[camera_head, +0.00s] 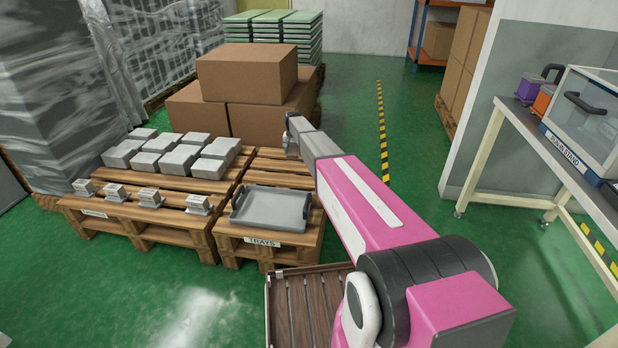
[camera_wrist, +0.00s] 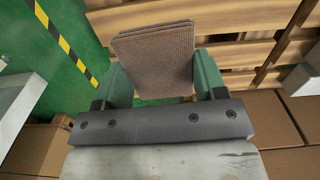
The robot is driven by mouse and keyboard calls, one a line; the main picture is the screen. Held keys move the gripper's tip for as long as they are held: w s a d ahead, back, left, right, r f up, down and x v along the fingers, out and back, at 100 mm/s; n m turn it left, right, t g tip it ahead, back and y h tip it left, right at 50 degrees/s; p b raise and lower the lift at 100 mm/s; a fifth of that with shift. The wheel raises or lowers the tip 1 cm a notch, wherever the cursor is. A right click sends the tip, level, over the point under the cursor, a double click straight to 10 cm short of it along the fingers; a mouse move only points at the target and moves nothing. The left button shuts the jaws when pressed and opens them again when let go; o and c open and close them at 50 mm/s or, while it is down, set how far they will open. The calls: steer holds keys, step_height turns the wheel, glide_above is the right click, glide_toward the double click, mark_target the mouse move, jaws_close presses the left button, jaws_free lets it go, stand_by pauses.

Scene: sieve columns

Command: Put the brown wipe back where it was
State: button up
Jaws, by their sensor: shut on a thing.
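The brown wipe (camera_wrist: 155,58) is a folded, textured cloth pad, seen in the wrist view between the two green fingers of my gripper (camera_wrist: 160,78). My gripper is shut on it and holds it in front of wooden slats. In the head view my pink arm reaches forward over the right pallet (camera_head: 285,171), towards the brown boxes. The wipe cannot be made out there, and the gripper end is mostly hidden by the arm. I cannot tell how high the wipe is above the slats.
A grey tray (camera_head: 272,222) lies on the pallet marked TRAYS. The left pallet (camera_head: 120,222) bears grey blocks and several small metal pieces. Brown cartons (camera_head: 246,75) stand behind. At right, a table (camera_head: 500,98) bears a clear-sided case (camera_head: 592,110) and purple and orange items. Green floor is open beyond.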

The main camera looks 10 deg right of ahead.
steer(key=w+a+f, duration=0.2)
steer(key=w+f, duration=0.4)
steer(key=f, duration=0.3)
glide_above(309, 175)
steer(key=shift+m, duration=0.3)
step_height(309, 175, down, 7)
steer(key=shift+s+a+f, duration=0.15)
steer(key=shift+f, duration=2.05)
steer(key=shift+f, duration=0.15)
steer(key=o, duration=0.8)
steer(key=shift+o, duration=0.2)
